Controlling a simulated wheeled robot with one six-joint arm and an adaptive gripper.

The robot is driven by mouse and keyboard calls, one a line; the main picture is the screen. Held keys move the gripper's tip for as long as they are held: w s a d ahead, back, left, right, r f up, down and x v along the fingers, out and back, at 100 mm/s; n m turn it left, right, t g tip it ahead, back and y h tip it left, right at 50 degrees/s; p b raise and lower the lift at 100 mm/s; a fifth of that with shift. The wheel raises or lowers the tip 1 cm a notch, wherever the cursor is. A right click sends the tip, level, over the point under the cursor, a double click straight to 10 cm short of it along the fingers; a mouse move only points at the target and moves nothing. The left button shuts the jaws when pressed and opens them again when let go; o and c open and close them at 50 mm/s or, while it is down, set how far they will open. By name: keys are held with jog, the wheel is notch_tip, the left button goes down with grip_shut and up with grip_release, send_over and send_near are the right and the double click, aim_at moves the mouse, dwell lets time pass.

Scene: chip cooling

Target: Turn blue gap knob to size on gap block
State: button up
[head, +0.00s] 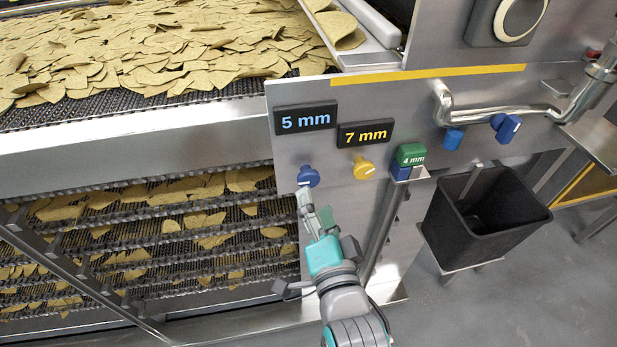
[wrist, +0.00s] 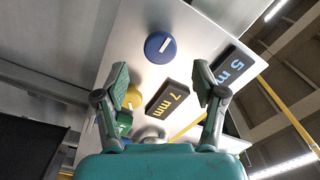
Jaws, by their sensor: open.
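The blue gap knob (head: 308,176) sits on the steel panel below a display (head: 306,118) reading "5 mm" in blue. In the wrist view the blue knob (wrist: 160,47) shows a white pointer line and lies ahead, between and beyond the fingertips. My gripper (head: 316,208) is open and empty, just below the knob in the head view; its two fingers spread wide in the wrist view (wrist: 161,82). Contact with the knob is not visible. The green gap block (head: 411,154), marked "4 mm", rests in a blue-fronted holder to the right.
A yellow knob (head: 363,168) and its "7 mm" display (head: 365,133) are close on the right. Further right are two more blue parts (head: 453,139), a bent steel pipe (head: 490,113) and a black bin (head: 485,220). Chip conveyors (head: 150,120) fill the left.

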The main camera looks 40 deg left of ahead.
aim_at(309, 182)
jog(key=x, duration=0.7)
jog(key=c, duration=1.2)
